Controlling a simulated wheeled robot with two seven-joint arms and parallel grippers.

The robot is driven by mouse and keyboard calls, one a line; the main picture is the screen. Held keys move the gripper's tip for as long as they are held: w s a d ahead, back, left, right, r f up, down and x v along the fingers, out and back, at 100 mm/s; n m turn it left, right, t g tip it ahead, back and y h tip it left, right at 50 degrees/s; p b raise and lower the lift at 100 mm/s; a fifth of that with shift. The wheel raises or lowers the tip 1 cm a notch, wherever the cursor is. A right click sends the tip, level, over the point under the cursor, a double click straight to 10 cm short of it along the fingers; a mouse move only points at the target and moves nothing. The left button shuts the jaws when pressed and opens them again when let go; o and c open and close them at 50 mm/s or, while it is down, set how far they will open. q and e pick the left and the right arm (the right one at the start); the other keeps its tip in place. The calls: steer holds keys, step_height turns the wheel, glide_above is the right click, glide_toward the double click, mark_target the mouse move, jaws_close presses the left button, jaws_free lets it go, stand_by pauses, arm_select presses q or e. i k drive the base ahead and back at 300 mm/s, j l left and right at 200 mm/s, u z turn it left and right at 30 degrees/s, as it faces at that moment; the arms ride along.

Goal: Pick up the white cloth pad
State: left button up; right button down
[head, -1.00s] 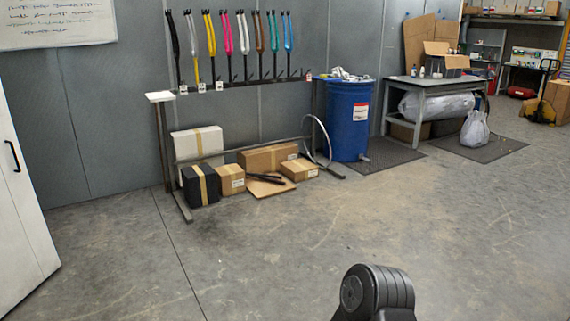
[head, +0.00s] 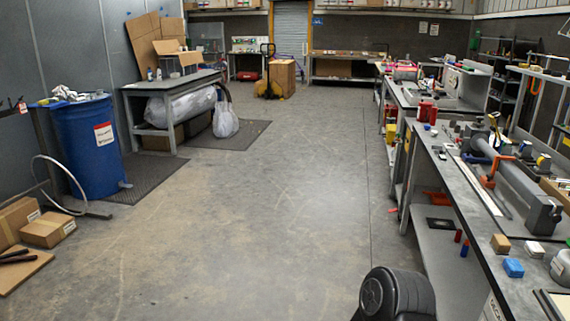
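I cannot single out the white cloth pad for certain in the head view. A small white block-like item (head: 535,249) lies on the right workbench (head: 455,213), beside a blue block (head: 513,268) and a tan block (head: 500,243); it is too small to tell if it is cloth. Crumpled whitish cloths (head: 66,93) lie on top of the blue drum (head: 90,150) at the left. Neither of my grippers is in view; only a dark rounded part of my own body shows at the bottom right.
A wide strip of bare concrete floor (head: 270,220) runs down the middle. A grey table (head: 172,84) with plastic-wrapped rolls stands at the left. Cardboard boxes (head: 48,229) and a hoop lie near the lower left. A pallet truck with a carton (head: 284,78) stands at the back.

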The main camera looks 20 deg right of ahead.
mark_target(533, 248)
steer(key=i+l+z, duration=0.1)
steer(key=i+z, duration=0.15)
steer(key=i, duration=0.4)
steer(key=i+z, duration=0.25)
steer(key=i, duration=0.4)
steer(key=i+l+u, duration=0.15)
steer(key=i+u, duration=0.2)
steer(key=i, duration=1.2)
steer(key=z, duration=4.5)
